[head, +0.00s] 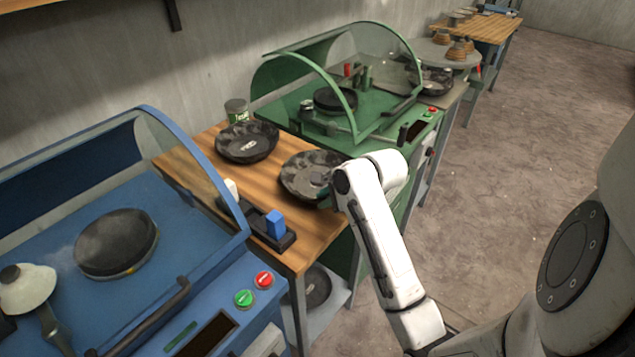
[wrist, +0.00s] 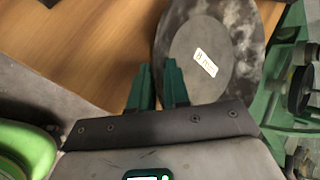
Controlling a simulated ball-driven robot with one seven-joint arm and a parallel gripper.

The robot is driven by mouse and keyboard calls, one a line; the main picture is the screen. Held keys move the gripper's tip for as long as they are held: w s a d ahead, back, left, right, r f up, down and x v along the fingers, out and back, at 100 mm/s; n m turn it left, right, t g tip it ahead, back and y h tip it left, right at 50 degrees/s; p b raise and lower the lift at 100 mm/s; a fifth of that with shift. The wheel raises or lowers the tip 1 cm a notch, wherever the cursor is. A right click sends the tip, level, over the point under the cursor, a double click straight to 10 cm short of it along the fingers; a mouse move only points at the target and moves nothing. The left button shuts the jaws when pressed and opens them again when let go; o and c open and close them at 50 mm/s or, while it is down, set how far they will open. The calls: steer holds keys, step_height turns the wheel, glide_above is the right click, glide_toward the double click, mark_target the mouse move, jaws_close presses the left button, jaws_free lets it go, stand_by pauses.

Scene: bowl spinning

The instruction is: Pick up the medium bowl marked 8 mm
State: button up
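The dark, mottled bowl marked 8 mm (wrist: 240,62) fills the upper right of the wrist view, with a small white label on its middle. In the head view a dark bowl (head: 306,180) rests on the wooden table, partly behind my arm. My gripper (wrist: 157,66) has two green fingers a narrow gap apart at the bowl's left edge in the wrist view. The right finger overlaps the bowl and the left finger is over the wood. I cannot tell whether they pinch the rim. In the head view my arm hides the fingers.
Another labelled dark bowl (head: 247,142) lies behind on the wooden table (head: 190,150). A blue hooded machine (head: 60,215) stands left and a green one (head: 300,135) behind right. A black tray with a blue block (head: 275,225) sits at the table's front. Open floor lies right.

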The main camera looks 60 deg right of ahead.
jaws_close()
steer(key=shift+r, duration=0.1)
stand_by(0.3)
steer(key=shift+w+r, duration=0.1)
steer(key=shift+r, duration=0.5)
steer(key=r, duration=0.2)
steer(key=shift+s+r, duration=0.3)
steer(key=shift+r, duration=0.1)
steer(key=s+a+r+p, duration=0.1)
steer(key=s+r+p, duration=0.1)
steer(key=s+r, duration=0.2)
steer(key=s+a+r+p, duration=0.1)
steer(key=s+r, duration=0.4)
steer(key=s, duration=0.4)
steer(key=shift+s+a+p, duration=0.15)
steer(key=shift+p, duration=0.2)
